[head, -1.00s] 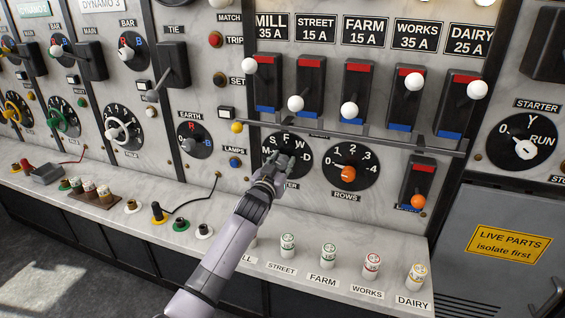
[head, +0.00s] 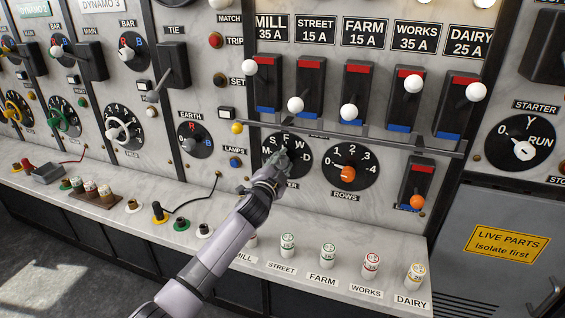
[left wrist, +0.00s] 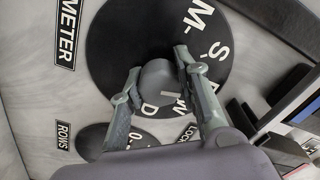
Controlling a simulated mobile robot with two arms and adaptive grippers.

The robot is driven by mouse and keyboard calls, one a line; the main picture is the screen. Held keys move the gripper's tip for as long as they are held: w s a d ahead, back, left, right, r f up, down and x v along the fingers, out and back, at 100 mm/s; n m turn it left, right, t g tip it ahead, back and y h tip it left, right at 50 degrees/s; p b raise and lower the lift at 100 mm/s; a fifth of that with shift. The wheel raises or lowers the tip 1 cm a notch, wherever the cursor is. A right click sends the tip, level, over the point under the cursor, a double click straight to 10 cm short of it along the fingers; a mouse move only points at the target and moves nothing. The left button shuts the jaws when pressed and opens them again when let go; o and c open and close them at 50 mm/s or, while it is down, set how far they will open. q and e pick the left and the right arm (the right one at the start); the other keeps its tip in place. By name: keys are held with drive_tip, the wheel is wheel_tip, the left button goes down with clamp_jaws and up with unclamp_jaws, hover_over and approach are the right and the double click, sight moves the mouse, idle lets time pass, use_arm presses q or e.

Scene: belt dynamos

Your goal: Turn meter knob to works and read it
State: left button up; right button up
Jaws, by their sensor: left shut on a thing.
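The meter dial (head: 299,169) is a round black plate with white letters M, S, F, W and D, below the row of switches. Its grey knob (left wrist: 157,77) shows between the two fingers of my left gripper (left wrist: 157,85) in the wrist view. My left gripper (head: 283,160) is shut on this knob, one finger on each side. In the wrist view the W lies close beside one finger. The fingers hide most of the knob in the head view, and I cannot tell which letter it points at. My right gripper is not in view.
The rows dial (head: 351,167) with an orange knob is just right of the meter dial. A metal rail (head: 360,137) runs above both, under several white-knobbed switches. Coloured fuses, including a works one (head: 371,265), stand on the marble ledge below.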

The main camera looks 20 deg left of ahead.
use_arm(q)
drive_tip(key=m, duration=0.5)
drive_tip(key=shift+m+p, duration=0.3)
drive_tip(key=shift+m, duration=0.1)
drive_tip(key=shift+m+p, duration=0.35)
drive_tip(key=shift+m, duration=1.85)
drive_tip(key=shift+f, duration=0.1)
drive_tip(key=o, duration=1.2)
drive_tip(key=s, duration=1.2)
drive_tip(key=shift+a, duration=0.15)
